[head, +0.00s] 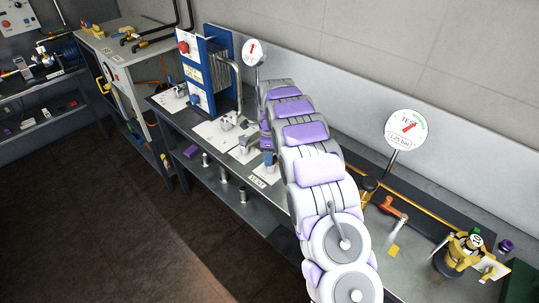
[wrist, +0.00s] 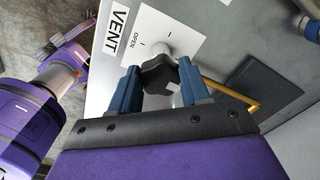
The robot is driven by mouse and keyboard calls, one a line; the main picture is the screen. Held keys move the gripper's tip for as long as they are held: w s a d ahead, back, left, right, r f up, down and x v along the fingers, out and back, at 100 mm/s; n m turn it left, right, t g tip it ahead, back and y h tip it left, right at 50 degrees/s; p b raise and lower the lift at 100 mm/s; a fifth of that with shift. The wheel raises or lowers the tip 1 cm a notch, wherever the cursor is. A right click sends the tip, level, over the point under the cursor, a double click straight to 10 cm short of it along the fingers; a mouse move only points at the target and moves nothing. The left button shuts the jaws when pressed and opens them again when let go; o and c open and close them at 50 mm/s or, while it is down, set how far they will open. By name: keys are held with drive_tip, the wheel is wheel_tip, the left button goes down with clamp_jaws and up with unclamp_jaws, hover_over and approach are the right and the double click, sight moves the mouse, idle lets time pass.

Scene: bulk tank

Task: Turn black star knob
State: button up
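The black star knob (wrist: 160,75) sits on a pale round stem in the wrist view, in front of a white plate (wrist: 153,32) marked "OPEN". A "VENT" label (wrist: 117,26) lies beside that plate. My gripper (wrist: 160,72) has its two blue fingers on either side of the knob, one left and one right. The fingers look spread, and I cannot tell whether they touch the knob. In the head view, my gripper (head: 269,160) is low over the bench, partly behind my arm. The knob cannot be made out there.
The grey steel bench (head: 222,168) carries a blue-framed panel (head: 205,75), small fittings on white plates, and a "TEST" gauge (head: 406,130) on the right. A yellow bent rod (wrist: 235,97) runs close by the right finger. Open floor lies at front left.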

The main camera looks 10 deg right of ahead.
drive_tip(key=shift+d, duration=0.1)
drive_tip(key=c, duration=0.5)
drive_tip(key=shift+c, duration=0.2)
